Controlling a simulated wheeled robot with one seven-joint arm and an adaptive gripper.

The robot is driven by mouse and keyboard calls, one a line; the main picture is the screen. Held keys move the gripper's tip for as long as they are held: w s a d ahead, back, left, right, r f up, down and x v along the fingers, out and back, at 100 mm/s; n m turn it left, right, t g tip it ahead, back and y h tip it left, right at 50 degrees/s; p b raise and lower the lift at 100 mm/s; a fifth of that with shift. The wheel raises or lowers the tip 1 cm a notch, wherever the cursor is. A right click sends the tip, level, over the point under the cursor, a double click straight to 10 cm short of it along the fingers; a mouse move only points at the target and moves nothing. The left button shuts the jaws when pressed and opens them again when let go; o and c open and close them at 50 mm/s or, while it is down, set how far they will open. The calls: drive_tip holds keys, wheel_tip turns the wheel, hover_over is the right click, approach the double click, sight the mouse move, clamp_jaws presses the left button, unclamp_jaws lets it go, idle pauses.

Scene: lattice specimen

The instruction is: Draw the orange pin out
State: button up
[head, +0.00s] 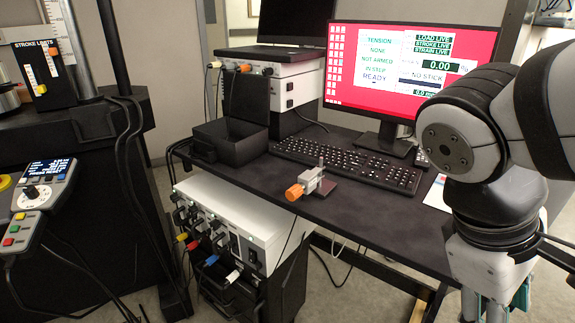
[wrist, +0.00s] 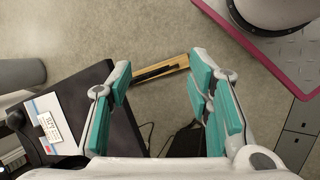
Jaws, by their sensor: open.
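An orange knob-like pin end (head: 294,192) sticks out on the left of a small grey metal fixture (head: 316,183), which stands on the dark desk. The pin's shaft is hidden inside the fixture. My gripper (wrist: 160,75) is open and empty, with teal pads spread wide in the wrist view. In the head view it hangs at the lower right, well to the right of the fixture and partly cut off by the frame edge. The wrist view shows neither the pin nor the fixture.
A white box with cables (head: 240,225) stands below left. The desk front by the fixture is clear. The wrist view shows floor (wrist: 150,35) and a pink-edged plate (wrist: 275,68).

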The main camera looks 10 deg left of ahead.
drive_tip(key=w+a+r+n+t+h+p, duration=0.2)
drive_tip(key=w+a+n+t+h+p, duration=0.1)
drive_tip(key=w+a+n, duration=0.5)
drive_tip(key=n+t+y+p, duration=0.2)
drive_tip(key=n+t+p, duration=0.1)
drive_tip(key=n+t, duration=0.85)
approach(290, 194)
drive_tip(key=shift+n+g, duration=0.85)
drive_tip(key=b+x, duration=0.4)
drive_tip(key=x, duration=0.1)
drive_tip(key=r+b+x, duration=0.1)
drive_tip(key=b+x, duration=0.1)
drive_tip(key=x, duration=0.1)
drive_tip(key=shift+w, duration=0.4)
drive_tip(key=shift+w+d+f, duration=0.2)
drive_tip(key=shift+w+d, duration=0.05)
drive_tip(key=shift+w, duration=0.3)
drive_tip(key=shift+c, duration=0.2)
clamp_jaws()
